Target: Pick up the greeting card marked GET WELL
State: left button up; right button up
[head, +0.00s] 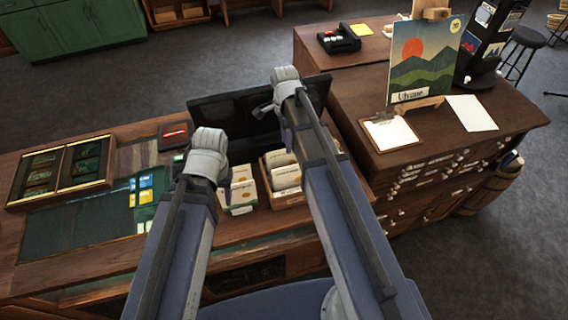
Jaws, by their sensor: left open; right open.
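Cards stand in two open boxes on the wooden counter, a left card box (240,190) and a right card box (285,178). Their print is too small to read, so I cannot tell which card is marked GET WELL. My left gripper (208,158) is at the left box's upper left, partly hidden by its own arm. My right gripper (279,98) is above and behind the right box, in front of a dark panel. Both are open, and I see no card in either. My arms hide parts of the boxes.
A dark panel (230,107) stands behind the boxes. Left on the counter are a framed display case (62,172), blue and yellow packets (145,188) and a red item (175,132). A drawer cabinet (450,140) at right holds a clipboard (390,132) and a mountain picture (425,62).

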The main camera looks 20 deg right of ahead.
aim_at(284, 161)
jog(key=shift+s+f+b, duration=0.1)
jog(key=shift+f+b, duration=1.2)
jog(key=shift+f, duration=0.1)
jog(key=f+b, duration=0.3)
jog(key=a+f+b, duration=0.1)
jog(key=f+b, duration=0.1)
jog(key=shift+s+f, duration=0.1)
jog(key=shift+s, duration=0.1)
grip_shut()
